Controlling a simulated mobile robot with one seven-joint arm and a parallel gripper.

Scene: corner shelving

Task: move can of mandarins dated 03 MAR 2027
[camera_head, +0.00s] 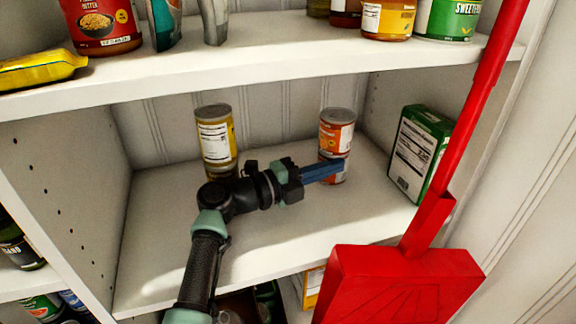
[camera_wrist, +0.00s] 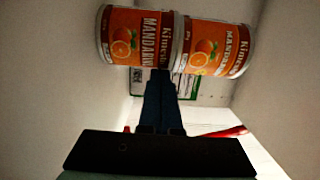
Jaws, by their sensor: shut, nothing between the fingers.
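Two orange-labelled mandarin cans stand stacked on the middle shelf, the upper can (camera_head: 337,133) on the lower can (camera_head: 333,179). In the wrist view they lie sideways end to end, a left can (camera_wrist: 136,37) and a right can (camera_wrist: 218,48), both with mandarin labels. I can read no date on either. My gripper (camera_head: 341,168) is shut and empty, its blue fingers in front of the stack and hiding part of the lower can. In the wrist view the fingertips (camera_wrist: 161,74) point at where the cans meet. I cannot tell whether they touch.
A yellow-labelled can or stack (camera_head: 217,140) stands behind my arm. A green box (camera_head: 420,150) stands right of the mandarin cans. A red dustpan (camera_head: 400,285) with a long handle blocks the front right. The upper shelf (camera_head: 270,62) is above; the shelf's front middle is clear.

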